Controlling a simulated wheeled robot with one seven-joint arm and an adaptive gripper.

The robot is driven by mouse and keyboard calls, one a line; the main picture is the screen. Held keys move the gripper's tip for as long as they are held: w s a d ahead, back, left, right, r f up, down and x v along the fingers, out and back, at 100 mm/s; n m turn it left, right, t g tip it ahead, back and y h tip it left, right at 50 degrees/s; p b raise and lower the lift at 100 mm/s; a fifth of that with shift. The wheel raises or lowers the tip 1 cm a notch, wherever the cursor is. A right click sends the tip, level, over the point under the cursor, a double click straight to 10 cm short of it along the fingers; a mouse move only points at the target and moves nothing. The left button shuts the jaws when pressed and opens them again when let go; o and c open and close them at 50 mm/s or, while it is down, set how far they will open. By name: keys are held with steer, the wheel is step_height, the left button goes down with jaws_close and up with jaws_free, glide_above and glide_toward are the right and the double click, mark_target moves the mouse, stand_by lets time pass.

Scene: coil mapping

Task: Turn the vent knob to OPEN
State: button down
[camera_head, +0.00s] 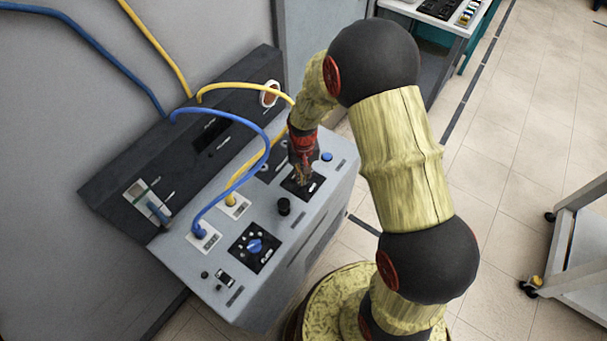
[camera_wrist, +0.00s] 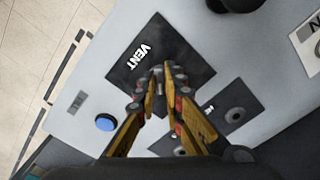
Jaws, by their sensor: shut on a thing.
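The vent plate is a black square with white "VENT" lettering (camera_wrist: 138,56) on the grey console top. My gripper (camera_wrist: 160,82) reaches down over this plate, and its fingertips are shut on the vent knob (camera_wrist: 158,71). Only a small grey part of the knob shows between the fingertips; the rest is hidden, and I cannot tell which way it points. In the head view my gripper (camera_head: 301,178) stands upright over the black vent plate (camera_head: 291,187) and hides the knob. No OPEN marking is readable.
A blue button (camera_head: 327,156) and a black knob (camera_head: 284,206) flank the vent plate. A blue dial (camera_head: 255,245) sits nearer the front left. Blue (camera_head: 262,160) and yellow (camera_head: 250,163) cables arch over the console close to my gripper. A wheeled cart (camera_head: 585,245) stands far right.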

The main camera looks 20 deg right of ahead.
steer(key=m, duration=0.4)
steer(key=shift+a+m+p, duration=0.1)
steer(key=shift+m+p, duration=0.2)
steer(key=shift+p, duration=0.1)
steer(key=m, duration=0.4)
steer(key=shift+w+p, duration=0.1)
steer(key=shift+p, duration=0.2)
steer(key=shift+m, duration=0.3)
steer(key=c, duration=2)
jaws_free()
steer(key=shift+o, duration=0.5)
step_height(320, 180, up, 12)
